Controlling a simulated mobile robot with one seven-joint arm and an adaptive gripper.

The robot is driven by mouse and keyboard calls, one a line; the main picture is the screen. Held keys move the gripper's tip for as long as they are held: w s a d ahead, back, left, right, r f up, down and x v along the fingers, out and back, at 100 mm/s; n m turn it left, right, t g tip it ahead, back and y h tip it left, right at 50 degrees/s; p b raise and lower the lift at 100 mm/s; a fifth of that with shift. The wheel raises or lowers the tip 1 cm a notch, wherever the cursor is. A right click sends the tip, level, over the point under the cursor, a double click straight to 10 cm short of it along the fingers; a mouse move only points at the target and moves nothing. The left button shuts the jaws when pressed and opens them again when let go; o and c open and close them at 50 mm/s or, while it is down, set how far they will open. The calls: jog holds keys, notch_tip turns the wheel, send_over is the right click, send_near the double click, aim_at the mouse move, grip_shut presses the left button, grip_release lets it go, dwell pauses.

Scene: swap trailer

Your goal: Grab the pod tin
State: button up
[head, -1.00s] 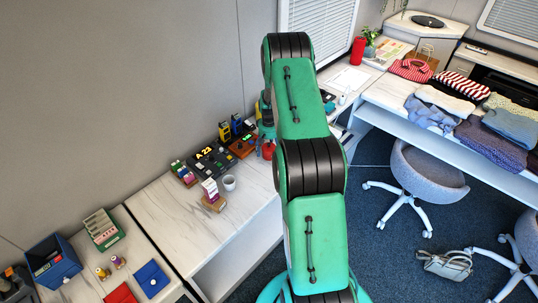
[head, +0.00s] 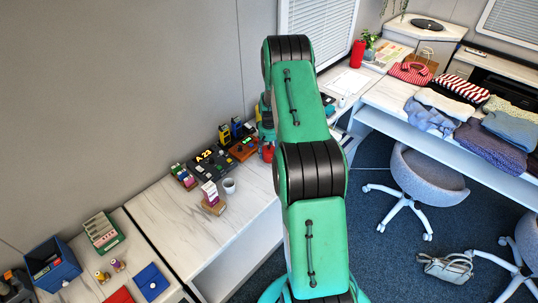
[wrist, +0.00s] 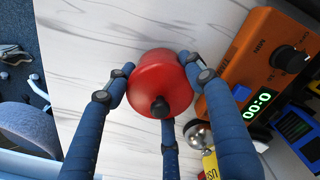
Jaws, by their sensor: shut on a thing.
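A round red tin (wrist: 160,80) with a dark knob on its lid stands on the white marbled desk in the wrist view. My gripper (wrist: 162,90) has its blue fingers around the tin, with fingers against its left, right and near sides, and is shut on it. In the head view my green arm hides most of the gripper, and a piece of the red tin (head: 267,153) shows at the arm's left edge.
A white cup (head: 229,185) stands farther left on the desk.

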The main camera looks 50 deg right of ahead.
aim_at(269, 147)
jog(key=shift+r, duration=1.7)
jog(key=s+a, duration=0.3)
jog(key=s, duration=0.1)
jog(key=s+a+p, duration=0.1)
jog(key=s+a, duration=0.2)
jog(key=s, duration=0.1)
jog(key=s+a+r, duration=0.1)
jog(key=s+a, duration=0.3)
jog(key=shift+s+r, duration=0.1)
jog(key=shift+s, duration=0.05)
